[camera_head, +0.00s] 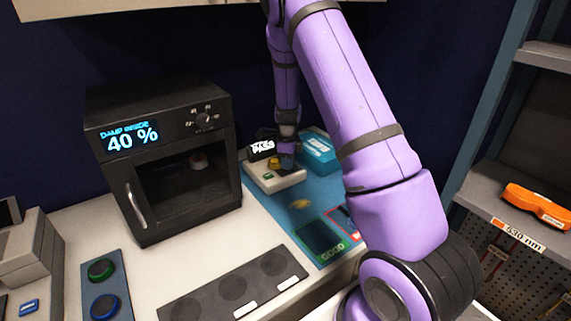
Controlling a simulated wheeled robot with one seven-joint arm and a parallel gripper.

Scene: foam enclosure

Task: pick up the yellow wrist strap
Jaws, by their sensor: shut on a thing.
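My gripper (284,161) reaches down at the back of the counter, over a low white box (265,184). It is small and dark in this view. A yellow piece, which looks like the yellow wrist strap (274,162), shows at the fingertips. My gripper is shut on it, just above or at the top of the white box; I cannot tell whether they touch. The fingers partly hide the strap. A flat yellow patch (300,203) lies on the blue mat (284,215); I cannot tell whether it is a marking or a loose thing.
A black display (262,148) and a blue box (318,149) flank my gripper. The mat has a green-framed "GOOD" area. A shelf with an orange item (538,207) is right.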

